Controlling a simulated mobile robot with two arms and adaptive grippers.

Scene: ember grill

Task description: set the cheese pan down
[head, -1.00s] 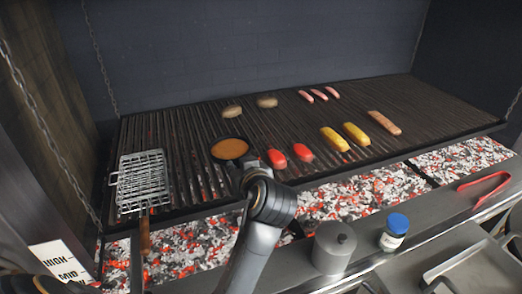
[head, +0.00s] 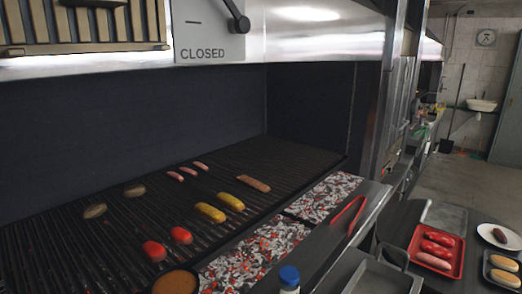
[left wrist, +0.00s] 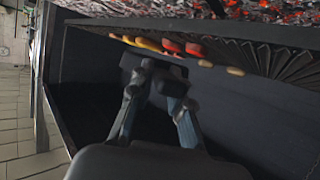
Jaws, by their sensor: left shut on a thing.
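The cheese pan (head: 175,283) is a dark round pan with orange-brown melted cheese. In the head view it is cut by the bottom edge, in front of two red pieces of food at the grill's front edge. I cannot tell whether it touches the grate. My left gripper (left wrist: 155,72) shows in the left wrist view, its fingers closed on a dark part, most likely the pan's handle. Most of the pan cannot be made out there. My right gripper is in neither view.
Glowing coals (head: 255,258) lie along the front. Red tongs (head: 348,216) and a blue-capped jar (head: 289,279) are on the ledge. A red tray (head: 437,252) with sausages stands right.

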